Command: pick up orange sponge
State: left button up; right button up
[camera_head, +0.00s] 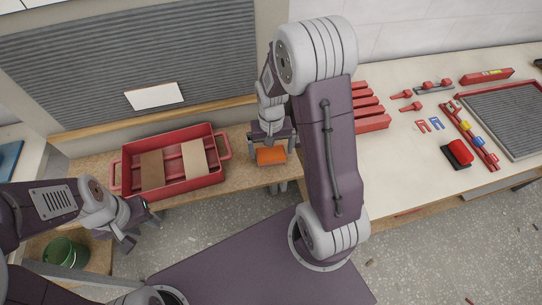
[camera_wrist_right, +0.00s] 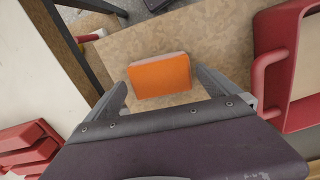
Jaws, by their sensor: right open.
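The orange sponge (camera_head: 271,156) is a small block on the wooden bench top, right of the red tray. In the right wrist view the sponge (camera_wrist_right: 160,75) shows its orange face and a paler edge. My right gripper (camera_head: 270,147) is over the sponge, fingers pointing down. In the wrist view the open fingers (camera_wrist_right: 161,84) stand on either side of the sponge's near end, with a gap at each side. Whether they are down at its height I cannot tell. My left gripper (camera_head: 132,225) hangs in front of the tray, away from the sponge; its opening is unclear.
The red tray (camera_head: 183,189) with two flat boards stands left of the sponge, its handle (camera_wrist_right: 270,72) near the right finger. A red-and-black block (camera_head: 457,154) and small tools lie on the right bench. A green bucket (camera_head: 62,252) is lower left.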

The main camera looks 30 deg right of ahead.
notch_tip(320, 180, down, 3)
jog(key=shift+w+r, duration=0.1)
jog(key=shift+r, duration=0.15)
jog(key=c, duration=1.2)
jog(key=shift+o, duration=0.2)
notch_tip(320, 180, up, 5)
jog(key=shift+f+p, duration=0.2)
jog(key=shift+p, duration=0.1)
jog(key=s+a+r, duration=0.1)
jog(key=s+r, duration=0.5)
jog(key=s, duration=0.5)
jog(key=shift+s+a+r+p, duration=0.2)
jog(key=shift+s+a+p, duration=0.1)
jog(key=shift+a+p, duration=0.15)
